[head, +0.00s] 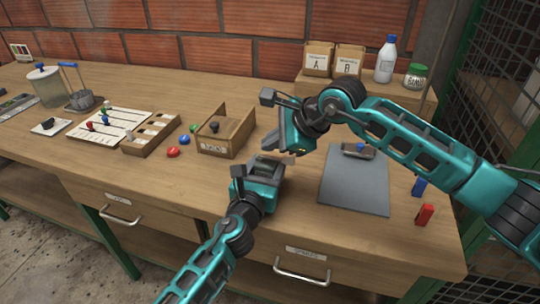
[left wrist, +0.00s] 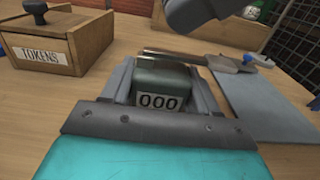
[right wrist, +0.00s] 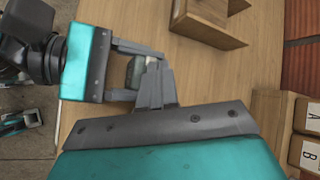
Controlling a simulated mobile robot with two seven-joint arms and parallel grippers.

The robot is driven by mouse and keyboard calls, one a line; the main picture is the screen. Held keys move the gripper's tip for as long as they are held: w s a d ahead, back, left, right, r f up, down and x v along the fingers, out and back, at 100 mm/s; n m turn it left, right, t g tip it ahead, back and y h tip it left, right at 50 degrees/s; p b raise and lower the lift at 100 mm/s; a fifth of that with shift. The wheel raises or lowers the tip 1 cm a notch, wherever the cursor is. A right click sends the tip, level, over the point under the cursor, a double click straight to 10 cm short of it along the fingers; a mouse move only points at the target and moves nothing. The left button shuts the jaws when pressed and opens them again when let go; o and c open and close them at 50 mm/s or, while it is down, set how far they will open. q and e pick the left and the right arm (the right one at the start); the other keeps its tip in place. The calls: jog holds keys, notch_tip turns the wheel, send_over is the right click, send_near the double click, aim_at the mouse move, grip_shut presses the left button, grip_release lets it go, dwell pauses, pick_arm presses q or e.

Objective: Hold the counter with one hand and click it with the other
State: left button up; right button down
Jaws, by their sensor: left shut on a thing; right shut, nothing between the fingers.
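The counter (left wrist: 160,82) is a small dark green box with a white window reading 000. It stands upright between the fingers of my left gripper (head: 264,168), which is shut on it just above the table's front part. In the right wrist view the counter (right wrist: 136,70) shows between the left fingers. My right gripper (right wrist: 155,80) is shut and empty, its fingertips close beside the counter in that view. In the head view the right gripper (head: 277,148) hangs just behind and above the counter. I cannot tell whether its tips touch the counter.
A wooden tokens box (head: 227,132) stands left of the grippers. A grey board (head: 354,185) with a clip lies to the right. Red (head: 425,215) and blue (head: 419,187) blocks are near the right edge. A wooden shelf (head: 390,94) with bags and bottles stands behind.

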jog(key=shift+f, duration=0.1)
jog(key=shift+f, duration=0.35)
jog(key=shift+f, duration=0.6)
dwell(0.8)
jog(key=shift+r, duration=1)
notch_tip(320, 180, up, 5)
jog(key=shift+a+r, duration=0.1)
dwell(0.5)
